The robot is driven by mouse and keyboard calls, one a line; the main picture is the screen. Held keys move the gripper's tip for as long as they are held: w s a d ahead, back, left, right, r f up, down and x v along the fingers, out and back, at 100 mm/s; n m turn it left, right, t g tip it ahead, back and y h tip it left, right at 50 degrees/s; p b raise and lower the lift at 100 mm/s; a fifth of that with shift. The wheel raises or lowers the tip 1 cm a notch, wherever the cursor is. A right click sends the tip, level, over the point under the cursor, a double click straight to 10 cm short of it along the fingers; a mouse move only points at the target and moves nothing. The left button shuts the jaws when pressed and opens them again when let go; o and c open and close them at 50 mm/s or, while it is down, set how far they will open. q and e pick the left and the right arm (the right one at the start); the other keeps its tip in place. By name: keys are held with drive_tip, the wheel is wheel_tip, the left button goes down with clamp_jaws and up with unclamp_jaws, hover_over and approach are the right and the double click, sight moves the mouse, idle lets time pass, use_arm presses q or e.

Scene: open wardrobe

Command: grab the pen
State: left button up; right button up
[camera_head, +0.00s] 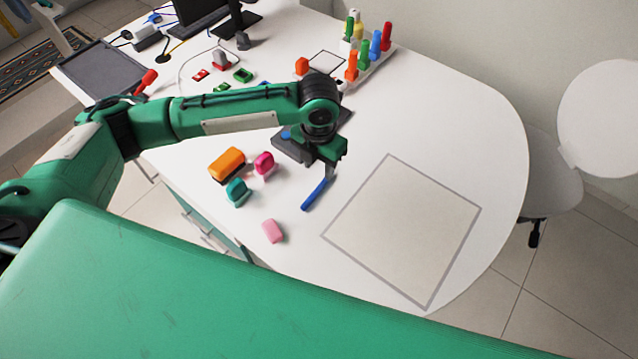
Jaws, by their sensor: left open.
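A blue pen (314,194) lies on the white table, left of a square outlined mat, pointing from lower left to upper right. My left arm reaches in from the left, and its left gripper (329,164) points down just above the pen's upper right end. The left gripper is open. The fingers partly hide that end, and I cannot tell whether they touch the pen. My right gripper is not in view.
On the white table (460,130), an orange block (227,163), a magenta item (264,162), a teal item (237,192) and a pink block (272,231) lie left of the pen. A rack of colored markers (370,62) stands behind. The square mat (403,230) is empty.

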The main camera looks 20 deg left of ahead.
sight(318, 188)
use_arm(q)
wheel_tip(318, 188, down, 3)
drive_tip(key=shift+r, duration=0.2)
drive_tip(key=shift+w+f, duration=0.15)
drive_tip(key=shift+f, duration=0.2)
wheel_tip(318, 188, down, 2)
drive_tip(key=shift+f+p, duration=0.15)
drive_tip(key=shift+p, duration=1.05)
wheel_tip(318, 188, down, 2)
drive_tip(key=shift+f+p, duration=0.1)
drive_tip(key=shift+p, duration=0.2)
drive_tip(key=shift+f, duration=0.45)
drive_tip(key=c, duration=0.8)
clamp_jaws()
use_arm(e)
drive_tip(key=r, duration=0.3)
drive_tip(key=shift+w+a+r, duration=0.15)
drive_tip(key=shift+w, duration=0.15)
